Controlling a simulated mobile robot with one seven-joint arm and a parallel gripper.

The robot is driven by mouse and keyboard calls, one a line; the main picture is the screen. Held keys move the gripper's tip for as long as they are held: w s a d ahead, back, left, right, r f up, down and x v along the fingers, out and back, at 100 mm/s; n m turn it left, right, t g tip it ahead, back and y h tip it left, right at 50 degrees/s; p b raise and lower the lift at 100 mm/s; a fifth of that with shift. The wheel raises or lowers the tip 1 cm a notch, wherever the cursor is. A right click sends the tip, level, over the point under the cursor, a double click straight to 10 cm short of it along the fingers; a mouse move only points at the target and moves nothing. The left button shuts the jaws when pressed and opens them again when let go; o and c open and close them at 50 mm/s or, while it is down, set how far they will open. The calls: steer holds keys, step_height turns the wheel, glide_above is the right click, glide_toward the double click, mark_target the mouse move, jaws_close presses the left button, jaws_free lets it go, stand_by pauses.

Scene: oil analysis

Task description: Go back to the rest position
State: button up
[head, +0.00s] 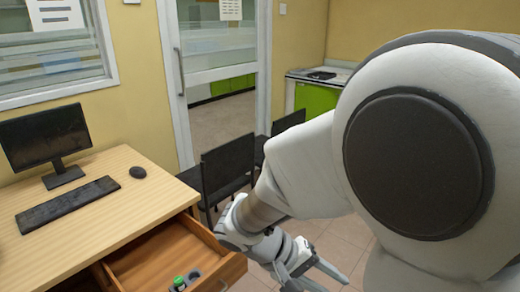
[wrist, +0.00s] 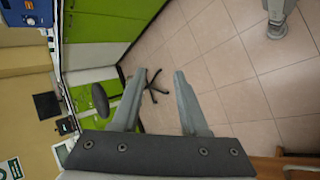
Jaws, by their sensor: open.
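My gripper (head: 318,275) hangs at the bottom of the head view, just right of the open desk drawer and over the tiled floor. In the wrist view its two fingers (wrist: 158,78) are apart with nothing between them. The open wooden drawer (head: 150,262) holds a small green-topped item (head: 179,283) beside a grey one, at its front. My arm is bent and covers the right side of the head view.
The wooden desk (head: 120,205) bears a monitor (head: 45,137), a keyboard (head: 65,204) and a mouse (head: 137,172). Black chairs (head: 226,168) stand behind my forearm, near a glass door. The wrist view shows green cabinets (wrist: 105,30), an office chair (wrist: 153,86) and open tiled floor.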

steer(key=s+r+t+y+p, duration=0.2)
steer(key=r+p, duration=0.5)
steer(key=r, duration=0.6)
steer(key=s+r+m+t+y+p, duration=0.1)
steer(key=s+r+t+y+p, duration=0.2)
steer(key=r+y+p, duration=0.4)
step_height(320, 180, up, 6)
steer(key=shift+s+d+r+p, duration=0.2)
steer(key=shift+s+d+p, duration=0.25)
steer(key=shift+s, duration=0.35)
steer(key=shift+a, duration=0.1)
